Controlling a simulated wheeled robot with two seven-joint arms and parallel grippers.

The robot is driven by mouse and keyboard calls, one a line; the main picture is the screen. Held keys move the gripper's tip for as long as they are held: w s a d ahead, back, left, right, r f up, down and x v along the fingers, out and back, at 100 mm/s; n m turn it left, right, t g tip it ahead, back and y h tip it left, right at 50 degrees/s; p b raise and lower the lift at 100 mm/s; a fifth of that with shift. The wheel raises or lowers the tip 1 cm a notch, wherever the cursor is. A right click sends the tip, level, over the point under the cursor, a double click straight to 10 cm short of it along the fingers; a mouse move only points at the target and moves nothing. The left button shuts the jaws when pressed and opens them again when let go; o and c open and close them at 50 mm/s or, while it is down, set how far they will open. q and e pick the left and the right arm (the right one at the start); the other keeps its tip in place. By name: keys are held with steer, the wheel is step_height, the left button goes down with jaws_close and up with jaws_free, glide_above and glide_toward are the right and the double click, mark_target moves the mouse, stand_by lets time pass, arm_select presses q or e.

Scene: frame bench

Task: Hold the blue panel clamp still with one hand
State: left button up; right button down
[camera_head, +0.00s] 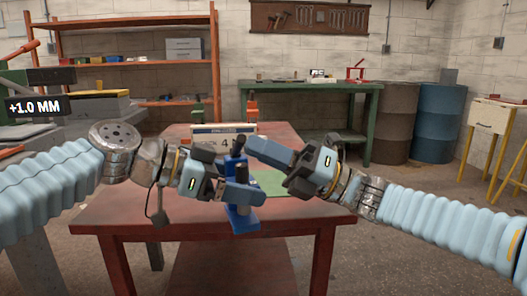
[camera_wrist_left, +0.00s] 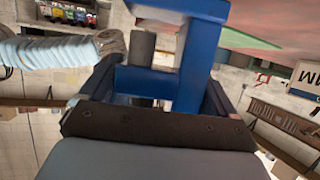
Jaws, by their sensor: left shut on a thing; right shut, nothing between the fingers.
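The blue panel clamp (camera_head: 242,219) stands at the near edge of the red table. My left gripper (camera_head: 238,189) comes in from the left and is shut on the clamp's upright part, hiding some of it. In the left wrist view the blue clamp (camera_wrist_left: 192,68) fills the space between the dark fingers of my left gripper (camera_wrist_left: 160,100), with a grey cylindrical part beside its blue frame. My right gripper (camera_head: 262,147) is shut and empty, just above and to the right of the clamp's top. I cannot tell whether it touches the clamp.
The red table (camera_head: 330,210) carries a green mat (camera_head: 275,181) right of the clamp and a sign box (camera_head: 212,133) behind it. Its right side is clear. A green bench (camera_head: 330,87), an orange shelf (camera_head: 130,63) and drums (camera_head: 436,125) stand farther back.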

steer(key=shift+r+m+t+h, duration=0.15)
steer(key=shift+m+t+h, duration=0.15)
steer(key=shift+m, duration=0.1)
steer(key=r+m+h, duration=0.1)
steer(key=m, duration=0.1)
steer(key=w+r+m+t, duration=0.1)
steer(key=m, duration=0.1)
steer(key=w+m+h, duration=0.1)
steer(key=shift+w+a+r+m+t+h, duration=0.25)
steer(key=shift+a+r+m+t+h, duration=0.05)
steer(key=shift+r+m+t, duration=0.1)
steer(key=r+v, duration=0.1)
steer(key=v, duration=1.3)
steer(key=shift+s+r, duration=0.2)
steer(key=shift+r, duration=0.15)
arm_select(q)
steer(key=o, duration=1.1)
steer(key=shift+c, duration=0.2)
